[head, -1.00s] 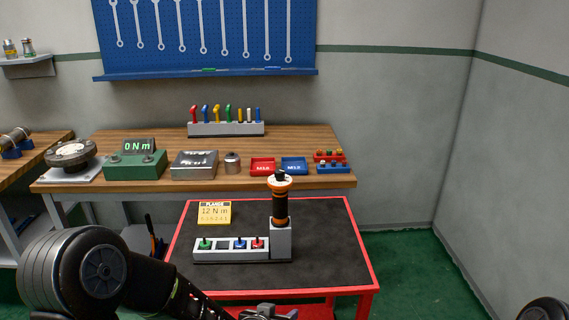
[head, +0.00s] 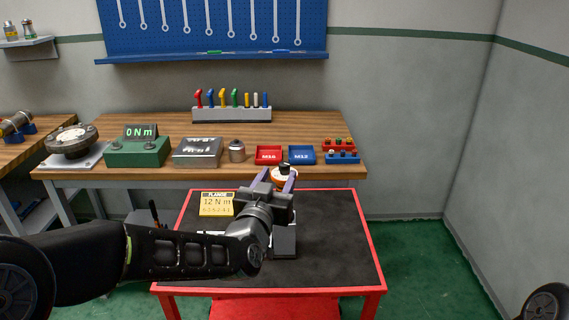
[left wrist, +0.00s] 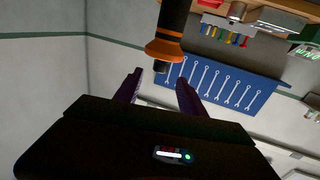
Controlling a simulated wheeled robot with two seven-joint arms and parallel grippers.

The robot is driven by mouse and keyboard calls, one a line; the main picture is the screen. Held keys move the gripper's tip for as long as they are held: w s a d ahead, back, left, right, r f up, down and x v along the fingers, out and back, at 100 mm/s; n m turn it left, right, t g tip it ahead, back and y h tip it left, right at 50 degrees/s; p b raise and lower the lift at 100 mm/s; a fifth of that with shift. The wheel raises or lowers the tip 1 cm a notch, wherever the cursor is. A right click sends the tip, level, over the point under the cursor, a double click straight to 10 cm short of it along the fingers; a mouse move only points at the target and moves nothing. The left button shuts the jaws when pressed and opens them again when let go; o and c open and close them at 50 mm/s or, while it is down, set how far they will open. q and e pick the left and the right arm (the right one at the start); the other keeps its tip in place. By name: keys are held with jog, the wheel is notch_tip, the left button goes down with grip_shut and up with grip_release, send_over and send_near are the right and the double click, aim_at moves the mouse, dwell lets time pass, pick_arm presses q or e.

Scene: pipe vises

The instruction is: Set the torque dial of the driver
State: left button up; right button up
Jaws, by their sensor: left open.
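The driver stands upright in a grey holder (head: 286,242) on the red-edged cart. Its white and orange dial end (head: 284,174), with a black knob on top, shows behind my left gripper (head: 279,174); the gripper hides most of its body. In the left wrist view the black and orange driver (left wrist: 168,35) appears inverted, its black tip near the gap between my open fingers (left wrist: 159,83). Nothing is clamped. I cannot tell whether a finger touches it. A yellow card (head: 216,204) reading "12 N m" stands on the cart. My right gripper is out of view.
The wooden bench (head: 170,122) behind holds a green torque readout (head: 137,150) showing 0 Nm, a red tray (head: 268,155), a blue tray (head: 302,155) and a tool rack. The cart's right side (head: 335,230) is clear.

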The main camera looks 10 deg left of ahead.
aim_at(283, 167)
pick_arm(q)
jog(key=w+p, duration=0.1)
jog(key=w, duration=0.5)
jog(key=shift+w, duration=0.3)
grip_shut()
